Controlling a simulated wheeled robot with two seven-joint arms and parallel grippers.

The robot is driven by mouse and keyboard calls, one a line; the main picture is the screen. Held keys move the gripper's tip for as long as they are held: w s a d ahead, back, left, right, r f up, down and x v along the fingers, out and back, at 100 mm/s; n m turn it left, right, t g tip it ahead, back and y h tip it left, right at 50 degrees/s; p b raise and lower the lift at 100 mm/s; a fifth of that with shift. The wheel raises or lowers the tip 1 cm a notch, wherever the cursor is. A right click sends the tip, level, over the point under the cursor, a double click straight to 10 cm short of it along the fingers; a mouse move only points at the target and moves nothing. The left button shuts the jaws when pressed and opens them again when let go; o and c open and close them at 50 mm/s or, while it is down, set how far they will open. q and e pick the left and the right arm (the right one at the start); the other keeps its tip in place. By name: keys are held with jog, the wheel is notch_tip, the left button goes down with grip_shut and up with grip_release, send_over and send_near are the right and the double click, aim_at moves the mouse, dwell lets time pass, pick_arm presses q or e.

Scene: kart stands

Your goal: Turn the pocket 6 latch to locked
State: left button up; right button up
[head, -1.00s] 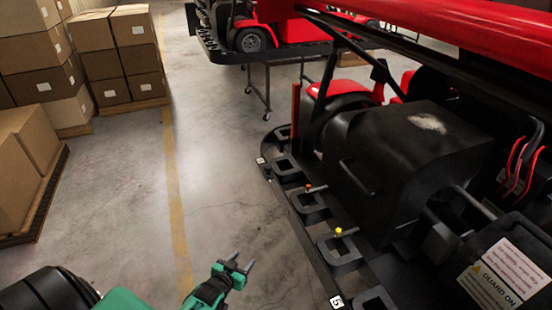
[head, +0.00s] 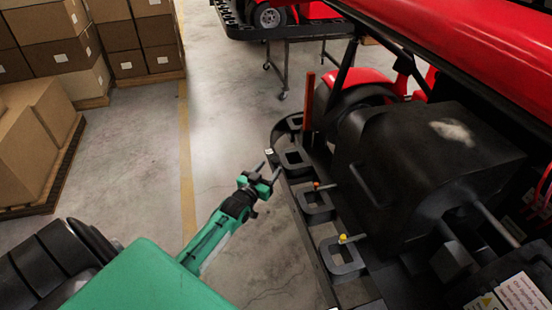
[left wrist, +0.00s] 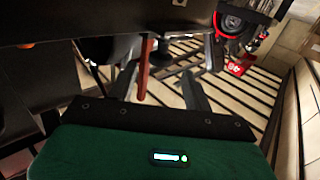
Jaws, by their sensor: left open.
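The kart stand's edge carries a row of black square pockets. One pocket (head: 315,215) has an orange-topped latch pin (head: 317,185), and a nearer pocket (head: 340,268) has a yellow-topped latch with a pale lever (head: 346,239). Another pocket (head: 293,170) lies farther up the row. I cannot read which one is pocket 6. My left gripper (head: 271,167) is open and empty, just left of the stand's far pockets, apart from the latches. In the left wrist view its two fingers (left wrist: 160,68) are spread. My right gripper is not in view.
A red-brown post (head: 307,102) rises at the stand's far corner; it shows in the left wrist view (left wrist: 144,70). The black housing (head: 415,175) and red kart body (head: 475,50) fill the right. Boxes (head: 40,140) stand left. Floor between is clear.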

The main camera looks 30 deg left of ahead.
aim_at(274, 163)
pick_arm(q)
jog(key=w, duration=0.4)
jog(key=shift+a+p, duration=0.15)
jog(key=shift+p, duration=0.15)
jog(key=shift+w, duration=0.8)
jog(key=c, duration=0.9)
jog(key=shift+c, duration=0.2)
